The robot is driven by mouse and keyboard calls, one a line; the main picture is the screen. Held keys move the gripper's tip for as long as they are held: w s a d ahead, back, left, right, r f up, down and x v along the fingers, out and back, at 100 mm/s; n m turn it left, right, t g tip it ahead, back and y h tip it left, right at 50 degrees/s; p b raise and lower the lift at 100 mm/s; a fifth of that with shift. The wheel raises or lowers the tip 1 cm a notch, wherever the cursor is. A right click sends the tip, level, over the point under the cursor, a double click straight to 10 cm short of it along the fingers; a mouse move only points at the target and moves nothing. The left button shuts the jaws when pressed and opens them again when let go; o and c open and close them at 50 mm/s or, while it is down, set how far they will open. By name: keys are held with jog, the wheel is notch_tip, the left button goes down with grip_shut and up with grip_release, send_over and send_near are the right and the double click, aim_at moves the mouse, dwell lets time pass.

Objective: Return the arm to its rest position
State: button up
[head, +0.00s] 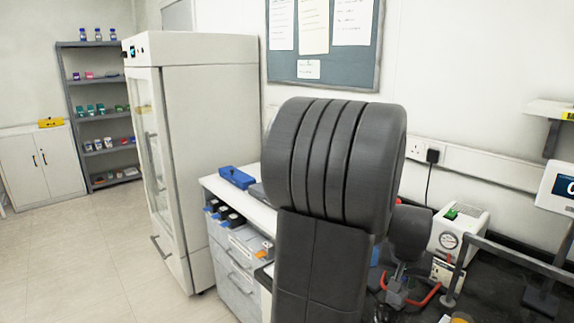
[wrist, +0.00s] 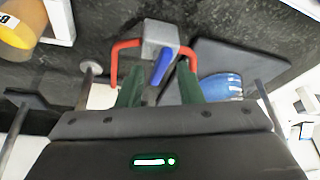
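My arm rises dark and large through the middle of the head view and hides much of the bench behind it. My gripper (head: 396,296) is low over the dark bench (head: 500,298), to the right of my arm, and is small there. In the wrist view its two green fingers (wrist: 161,72) stand apart with a gap between them. A grey block (wrist: 160,38) with a blue lever (wrist: 163,66) and red bent bars (wrist: 125,47) shows just past the fingertips. I cannot tell whether the fingers touch it.
The floor (head: 90,260) at left is clear.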

jog(key=shift+d+n+t+y, duration=0.15)
jog(key=shift+n+y, duration=0.25)
jog(key=shift+n, duration=0.8)
jog(key=shift+d+n+t+y, duration=0.1)
jog(key=shift+n+t+y, duration=0.25)
jog(key=shift+n, duration=0.85)
jog(key=shift+s+a, duration=0.1)
